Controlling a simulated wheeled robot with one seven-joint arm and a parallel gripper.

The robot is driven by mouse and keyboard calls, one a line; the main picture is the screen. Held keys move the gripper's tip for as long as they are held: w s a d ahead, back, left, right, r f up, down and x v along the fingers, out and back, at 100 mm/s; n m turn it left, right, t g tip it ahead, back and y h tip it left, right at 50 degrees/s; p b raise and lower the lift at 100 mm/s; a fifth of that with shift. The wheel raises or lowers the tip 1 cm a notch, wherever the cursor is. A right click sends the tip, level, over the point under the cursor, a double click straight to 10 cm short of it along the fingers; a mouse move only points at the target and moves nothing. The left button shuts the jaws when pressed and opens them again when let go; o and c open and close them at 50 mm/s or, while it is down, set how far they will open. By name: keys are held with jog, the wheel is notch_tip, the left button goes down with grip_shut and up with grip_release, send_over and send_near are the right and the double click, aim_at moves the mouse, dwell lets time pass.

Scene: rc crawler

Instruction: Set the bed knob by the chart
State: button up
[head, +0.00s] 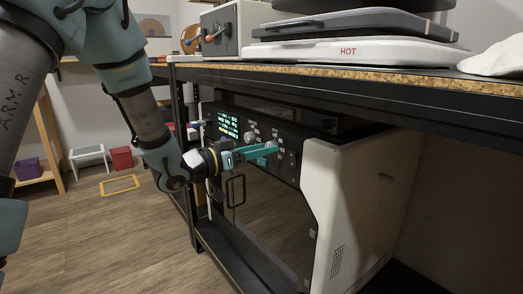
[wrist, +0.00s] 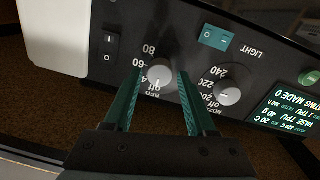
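The bed knob (wrist: 160,74) is a round grey dial with a scale showing 60 and 80. The wrist view shows the panel upside down, and the knob's mark appears to be near "off". My gripper (wrist: 159,72) is open, with one teal finger on each side of the knob and small gaps visible. In the head view, my gripper (head: 272,149) reaches the panel's front and partly covers its controls. The chart is green and white text on a dark display (head: 228,125); its left part shows in the wrist view (wrist: 285,118), with fine text hard to read.
A second knob (wrist: 229,95), marked 220 and 240, is close beside the finger. A teal light switch (wrist: 217,37) and a black rocker switch (wrist: 109,47) are on the same panel. The white-sided machine (head: 345,200) stands under a workbench (head: 400,88) whose edge overhangs it.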

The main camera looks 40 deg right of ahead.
grip_shut()
dwell(0.5)
jog(key=shift+m+b, duration=2.85)
jog(key=shift+m, duration=1.35)
jog(key=shift+o, duration=1.4)
grip_release()
